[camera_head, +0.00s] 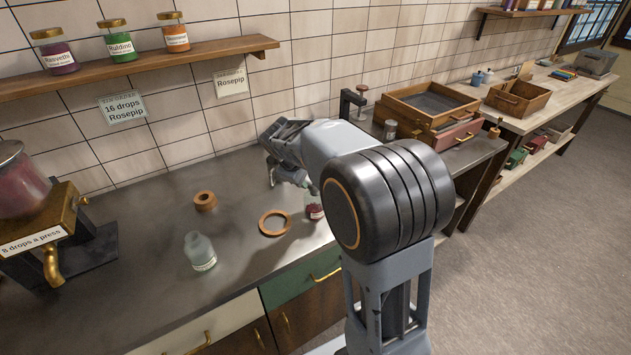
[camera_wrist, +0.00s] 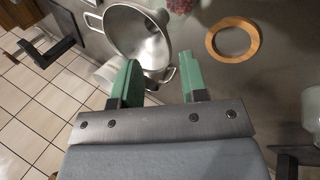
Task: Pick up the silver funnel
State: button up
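The silver funnel (camera_wrist: 138,38) shows in the wrist view at the upper left, with its wide round mouth facing the camera and small handles at its sides. My gripper (camera_wrist: 158,75) has its two green fingers spread apart, with nothing clamped between them. The left finger overlaps the funnel's lower rim in this view; I cannot tell whether they touch. In the head view my gripper (camera_head: 285,172) is low over the counter, partly hidden by my arm, and the funnel cannot be made out clearly.
On the counter (camera_head: 150,262) are a wooden ring (camera_head: 274,223), a smaller ring (camera_head: 204,201), a clear bottle (camera_head: 200,251) and a red bottle (camera_head: 314,208). A brass dispenser (camera_head: 52,215) stands left. Wooden trays (camera_head: 430,108) stand right. A tiled wall (camera_head: 180,135) rises behind.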

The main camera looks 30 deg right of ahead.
jog(key=shift+p+x, duration=0.6)
jog(key=shift+x, duration=2.05)
jog(key=shift+a, duration=0.1)
jog(key=shift+c, duration=0.4)
grip_shut()
